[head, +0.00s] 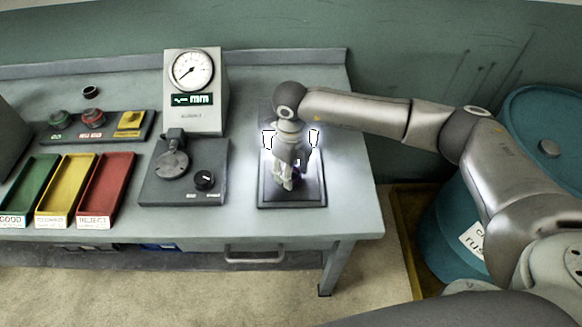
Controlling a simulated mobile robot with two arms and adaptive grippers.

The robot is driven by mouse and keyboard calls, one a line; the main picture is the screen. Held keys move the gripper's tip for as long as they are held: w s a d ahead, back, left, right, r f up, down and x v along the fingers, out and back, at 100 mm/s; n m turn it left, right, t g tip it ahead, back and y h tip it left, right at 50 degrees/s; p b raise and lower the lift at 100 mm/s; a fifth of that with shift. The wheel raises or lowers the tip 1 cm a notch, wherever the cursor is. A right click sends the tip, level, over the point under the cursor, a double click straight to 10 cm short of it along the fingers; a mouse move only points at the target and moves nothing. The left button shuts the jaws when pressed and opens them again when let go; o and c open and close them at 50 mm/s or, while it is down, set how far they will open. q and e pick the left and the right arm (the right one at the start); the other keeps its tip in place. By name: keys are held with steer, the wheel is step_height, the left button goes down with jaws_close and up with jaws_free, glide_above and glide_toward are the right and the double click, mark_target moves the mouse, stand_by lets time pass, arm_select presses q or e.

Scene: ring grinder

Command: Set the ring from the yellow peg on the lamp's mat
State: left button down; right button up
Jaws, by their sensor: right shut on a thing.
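My right gripper (285,182) points down over the dark mat (312,193) of the lamp. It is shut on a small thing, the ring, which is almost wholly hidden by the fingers. I cannot tell whether the ring touches the mat. The lamp's two lit heads (268,140) glow on both sides of my right wrist, and the lamp's back part is partly hidden by my arm. I cannot make out a yellow peg. My left gripper is not in view.
A gauge box (196,110) and a grinder unit (184,190) with a knob stand left of the mat. Green, yellow (68,185) and red trays lie further left, below a button panel (97,127). A small dark ring-shaped thing (90,92) lies behind. A blue barrel (455,235) stands right.

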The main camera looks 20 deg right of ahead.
steer(key=shift+f, duration=0.2)
steer(key=o, duration=1.1)
steer(key=shift+r, duration=0.1)
steer(key=shift+r, duration=0.45)
step_height(320, 180, up, 11)
steer(key=b, duration=0.3)
steer(key=shift+r+b, duration=0.2)
steer(key=shift+b, duration=0.15)
